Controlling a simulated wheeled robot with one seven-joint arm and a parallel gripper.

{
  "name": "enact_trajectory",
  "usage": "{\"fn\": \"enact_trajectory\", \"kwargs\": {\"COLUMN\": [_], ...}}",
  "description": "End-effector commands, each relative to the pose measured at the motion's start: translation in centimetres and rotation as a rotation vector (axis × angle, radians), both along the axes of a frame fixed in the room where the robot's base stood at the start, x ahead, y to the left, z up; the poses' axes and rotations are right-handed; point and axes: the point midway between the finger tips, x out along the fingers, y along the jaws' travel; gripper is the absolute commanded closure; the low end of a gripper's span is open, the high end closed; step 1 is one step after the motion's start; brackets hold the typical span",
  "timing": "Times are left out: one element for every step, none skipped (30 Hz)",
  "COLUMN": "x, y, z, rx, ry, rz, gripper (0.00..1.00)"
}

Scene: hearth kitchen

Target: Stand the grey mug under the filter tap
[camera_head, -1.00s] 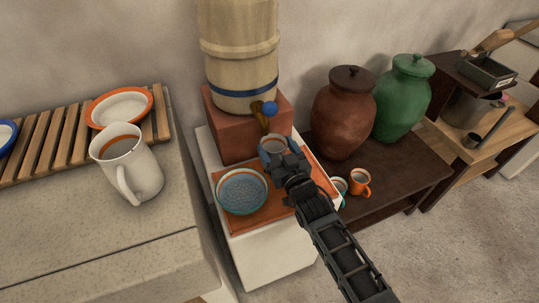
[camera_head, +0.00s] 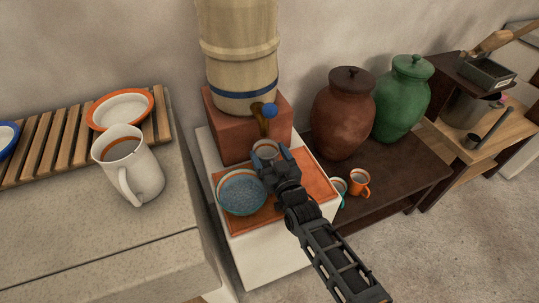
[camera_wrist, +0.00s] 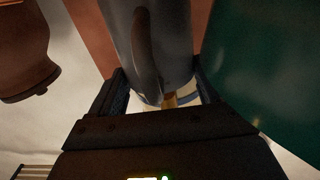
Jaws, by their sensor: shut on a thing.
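The grey mug (camera_head: 265,146) is held by my gripper (camera_head: 268,153), low over the orange mat, just below the brass filter tap (camera_head: 260,122) with its blue knob. In the wrist view the mug (camera_wrist: 172,35) fills the space between my fingers (camera_wrist: 158,92), its handle toward the camera. Brass shows beyond the mug there. The mug's base is hidden in the head view, so I cannot tell whether it touches the mat.
A blue speckled bowl (camera_head: 242,195) is close left of my gripper and looks tilted. The orange mat (camera_head: 315,185) is clear on the right. A terracotta jar (camera_head: 342,115) and small mugs (camera_head: 359,183) stand right. A white mug (camera_head: 135,170) is on the left counter.

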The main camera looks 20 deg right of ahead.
Motion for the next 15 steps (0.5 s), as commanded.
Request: {"fn": "enact_trajectory", "kwargs": {"x": [0.00,0.00,-0.01,-0.02,-0.03,-0.05,-0.06,-0.07,-0.09,-0.13,-0.15,-0.17,-0.18,-0.19,-0.20], "y": [0.00,0.00,0.01,0.00,0.01,0.01,0.01,0.00,0.00,0.01,0.01,0.01,0.01,0.01,0.01], "z": [-0.31,-0.40,-0.53,-0.63,-0.75,-0.90,-0.95,-0.95,-0.97,-1.08,-1.13,-1.20,-1.24,-1.26,-1.30], "rx": [0.000,0.000,0.000,0.000,0.000,-0.001,-0.001,-0.001,-0.001,-0.001,-0.001,-0.001,-0.001,-0.001,-0.001], "ry": [0.000,0.001,0.001,0.001,0.002,0.003,0.004,0.005,0.006,0.008,0.009,0.010,0.010,0.011,0.011], "rz": [0.000,0.000,0.000,0.000,0.000,0.000,0.000,0.000,0.000,0.000,0.000,0.001,0.001,0.001,0.001], "gripper": [0.54,0.54,0.54,0.54,0.54,0.54,0.54,0.54,0.54,0.19,0.16,0.12,0.09,0.06,0.03]}}
